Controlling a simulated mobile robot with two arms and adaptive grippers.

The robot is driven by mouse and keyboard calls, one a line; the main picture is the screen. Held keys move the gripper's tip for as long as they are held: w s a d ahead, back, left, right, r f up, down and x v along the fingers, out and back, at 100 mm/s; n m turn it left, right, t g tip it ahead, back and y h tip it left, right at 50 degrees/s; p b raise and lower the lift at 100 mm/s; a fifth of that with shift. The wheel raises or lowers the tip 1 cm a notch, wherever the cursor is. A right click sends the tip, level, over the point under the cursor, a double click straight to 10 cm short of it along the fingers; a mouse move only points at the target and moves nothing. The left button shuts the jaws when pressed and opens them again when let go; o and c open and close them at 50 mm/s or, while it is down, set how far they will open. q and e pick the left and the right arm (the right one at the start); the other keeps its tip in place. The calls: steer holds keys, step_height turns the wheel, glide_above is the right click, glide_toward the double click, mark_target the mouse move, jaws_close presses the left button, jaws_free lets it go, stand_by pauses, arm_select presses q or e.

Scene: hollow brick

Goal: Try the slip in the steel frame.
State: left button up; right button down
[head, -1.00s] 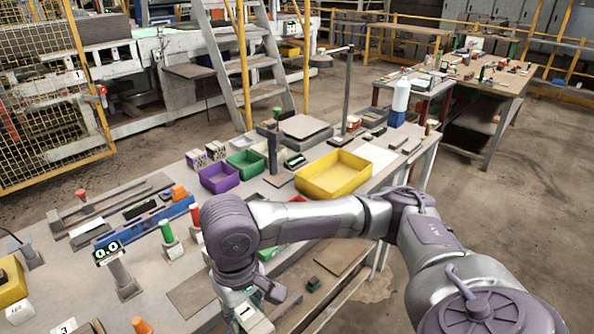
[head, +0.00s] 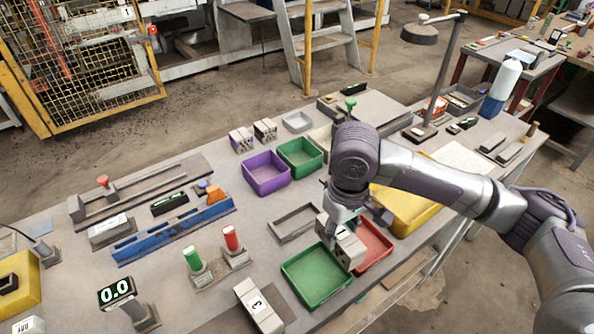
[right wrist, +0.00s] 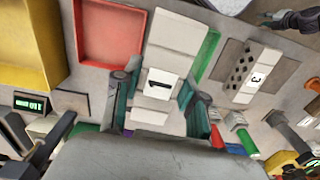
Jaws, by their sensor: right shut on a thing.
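My right gripper (head: 342,226) is shut on a pale block (head: 346,250) marked 1. The block also shows between the fingers in the right wrist view (right wrist: 160,84). It hangs over or beside the green tray (head: 287,273) and the red tray (head: 388,247); its exact height is unclear. The grey steel frame (head: 274,232), an open rectangle, lies on the table just left of the gripper. Another pale block (head: 258,304), marked 3, lies near the front edge. In the right wrist view, a dark part, apparently my left gripper (right wrist: 288,20), shows at top right.
Purple (head: 266,174) and green (head: 300,157) bins stand behind the frame. A yellow tray (head: 405,222) is partly hidden by my right arm. Green and red posts (head: 231,240) stand left of the frame, near a blue rail (head: 172,231). A lamp (head: 435,90) stands at the back right.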

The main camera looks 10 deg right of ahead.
arm_select(q)
steer(key=s+a+r+p, duration=0.1)
steer(key=s+r+p, duration=0.4)
steer(key=r+p, duration=0.1)
arm_select(e)
steer(key=w+a+n, duration=0.4)
steer(key=w+n, duration=0.7)
arm_select(q)
steer(key=w+r+p, duration=0.3)
steer(key=r, duration=0.1)
arm_select(e)
steer(key=w+f+n+b, duration=0.1)
steer(key=f+n, duration=0.1)
steer(key=w+a+f+n+b, duration=0.1)
steer(key=w+f+n+b, duration=0.1)
steer(key=n, duration=0.1)
steer(key=w+f+n+b, duration=0.1)
steer(key=f+n+b, duration=0.1)
steer(key=shift+w+a+f+n, duration=0.15)
steer(key=shift+a+f+n, duration=0.1)
steer(key=shift+f+n, duration=0.1)
arm_select(q)
steer(key=f, duration=0.3)
steer(key=s+f, duration=0.1)
steer(key=f, duration=0.1)
steer(key=shift+s+d+f, duration=0.1)
steer(key=shift+d+f, duration=0.05)
steer(key=shift+d, duration=0.1)
arm_select(e)
steer(key=shift+f, duration=0.1)
